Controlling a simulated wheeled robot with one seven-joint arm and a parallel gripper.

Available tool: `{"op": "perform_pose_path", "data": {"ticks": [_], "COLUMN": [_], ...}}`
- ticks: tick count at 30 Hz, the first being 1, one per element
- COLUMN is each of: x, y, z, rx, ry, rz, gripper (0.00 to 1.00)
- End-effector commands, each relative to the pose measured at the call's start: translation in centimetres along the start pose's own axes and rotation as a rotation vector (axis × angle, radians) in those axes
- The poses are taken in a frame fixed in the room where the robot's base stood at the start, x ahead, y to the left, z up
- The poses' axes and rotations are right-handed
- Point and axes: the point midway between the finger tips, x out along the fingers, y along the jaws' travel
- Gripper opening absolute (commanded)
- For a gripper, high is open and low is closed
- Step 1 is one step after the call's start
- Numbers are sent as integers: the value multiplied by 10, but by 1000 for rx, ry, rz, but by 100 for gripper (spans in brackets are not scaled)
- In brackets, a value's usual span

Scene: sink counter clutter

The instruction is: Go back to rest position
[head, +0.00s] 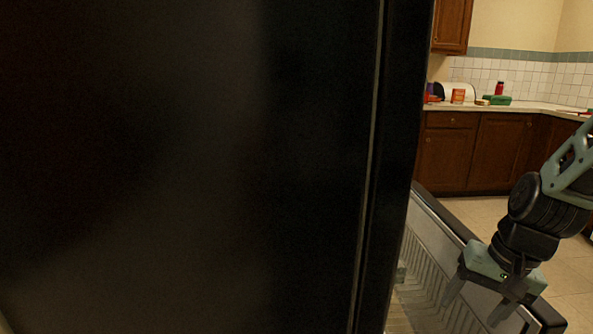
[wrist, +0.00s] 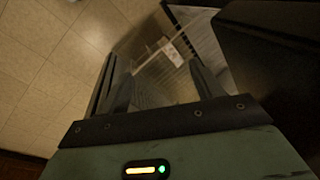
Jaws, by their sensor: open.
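My gripper (head: 476,302) is at the lower right of the head view, pointing down over a lowered appliance door (head: 428,222) with a grey inner face and dark edge. In the wrist view my gripper (wrist: 161,72) has its two fingers spread apart with nothing held between them. Behind the fingers I see a pale ribbed surface with a small light patch (wrist: 171,52) on it. I cannot tell whether the fingertips touch the door. My arm rises from the gripper to the right edge of the head view.
A large black panel (head: 190,160) fills most of the head view, close in front. Tiled floor (wrist: 45,60) is bare left of my gripper.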

Motion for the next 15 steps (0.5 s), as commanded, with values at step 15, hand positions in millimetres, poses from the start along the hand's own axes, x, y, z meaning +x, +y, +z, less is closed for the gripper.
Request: {"op": "perform_pose_path", "data": {"ticks": [15], "x": [20], "y": [9], "z": [48], "rx": [-539], "ry": [108], "rz": [145], "gripper": [65]}}
